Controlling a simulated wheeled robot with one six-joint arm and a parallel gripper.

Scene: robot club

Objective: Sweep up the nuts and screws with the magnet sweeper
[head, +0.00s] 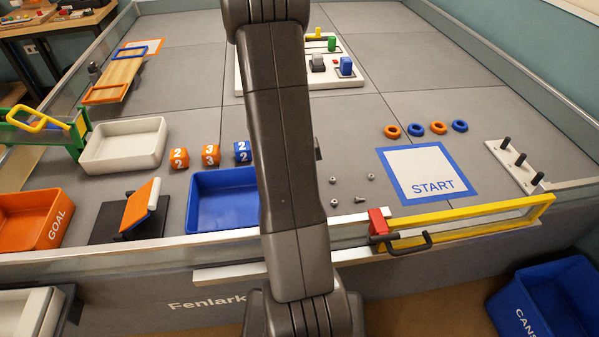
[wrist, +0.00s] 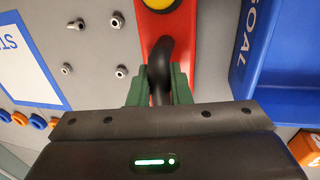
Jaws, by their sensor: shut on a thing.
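My gripper (wrist: 159,88) is shut on the dark handle (wrist: 161,60) of the magnet sweeper. The sweeper's red body (wrist: 186,75) with a yellow round part (wrist: 160,5) lies beyond the fingers in the wrist view. In the head view my arm hides both gripper and sweeper. Several small metal nuts and screws lie loose on the grey floor left of the sweeper: a nut (wrist: 120,71), another small piece (wrist: 67,69), a screw (wrist: 77,24) and one more (wrist: 117,20). In the head view they lie right of my arm, including a nut (head: 334,202) and a screw (head: 361,199).
A blue tray (wrist: 285,97) marked GOAL stands close right of the sweeper; it also shows left of my arm (head: 195,205). The START mat (head: 427,158) is right of the hardware. Numbered cubes (head: 211,155) stand behind the tray. A yellow-framed gate (head: 470,218) edges the front.

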